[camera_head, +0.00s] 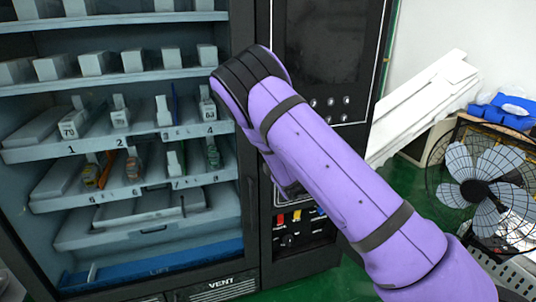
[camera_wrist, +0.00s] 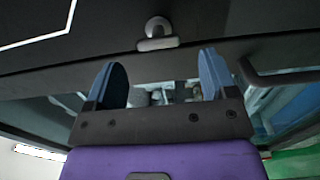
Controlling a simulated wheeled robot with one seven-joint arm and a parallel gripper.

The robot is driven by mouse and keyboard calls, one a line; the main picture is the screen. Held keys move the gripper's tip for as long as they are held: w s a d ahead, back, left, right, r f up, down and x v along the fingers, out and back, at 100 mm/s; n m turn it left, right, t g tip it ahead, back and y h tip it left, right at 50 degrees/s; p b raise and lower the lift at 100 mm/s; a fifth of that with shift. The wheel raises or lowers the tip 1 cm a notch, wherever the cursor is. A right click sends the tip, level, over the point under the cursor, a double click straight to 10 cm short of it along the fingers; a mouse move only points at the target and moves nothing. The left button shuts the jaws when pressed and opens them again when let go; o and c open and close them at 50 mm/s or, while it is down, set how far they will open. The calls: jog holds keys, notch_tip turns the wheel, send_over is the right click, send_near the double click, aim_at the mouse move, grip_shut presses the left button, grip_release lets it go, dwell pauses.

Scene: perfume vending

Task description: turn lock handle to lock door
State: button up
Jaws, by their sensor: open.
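The lock handle (camera_wrist: 157,36) is a small grey metal piece with a rounded loop and a flat bar, on the dark machine front in the wrist view. My gripper (camera_wrist: 162,62) is open and empty, with its two blue fingers spread wide. The handle appears just beyond the fingertips, between them sideways; I see no contact. In the head view my purple arm reaches to the dark strip between the shelves and the control panel, hiding the gripper and the handle. The vending machine door (camera_head: 250,215) has a dark frame; whether it is fully closed I cannot tell.
Shelves (camera_head: 125,145) with numbered slots and several small items fill the left. The dark control panel (camera_head: 325,45) has several round buttons. A dark bar (camera_wrist: 285,78) shows right of the fingers.

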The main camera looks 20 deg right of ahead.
jog(key=shift+s+d, duration=0.15)
jog(key=shift+s, duration=2.65)
jog(key=s+d+r+m+g+h, duration=0.1)
jog(key=s+d+r+m+g, duration=0.25)
jog(key=s+r+m, duration=0.45)
jog(key=s+d+r+m+g, duration=0.35)
jog(key=s+r+m, duration=0.2)
jog(key=r, duration=0.55)
jog(key=s+r+m+g, duration=0.2)
jog(key=s+r+g, duration=0.1)
jog(key=s, duration=1.2)
jog(key=s+r+m+g, duration=0.2)
jog(key=s+r, duration=0.3)
jog(key=s, duration=1.1)
jog(key=shift+s+a+m+g, duration=0.3)
jog(key=shift+m+g, duration=0.1)
jog(key=shift+m, duration=0.35)
jog(key=shift+r, duration=0.1)
jog(key=shift+c, duration=0.3)
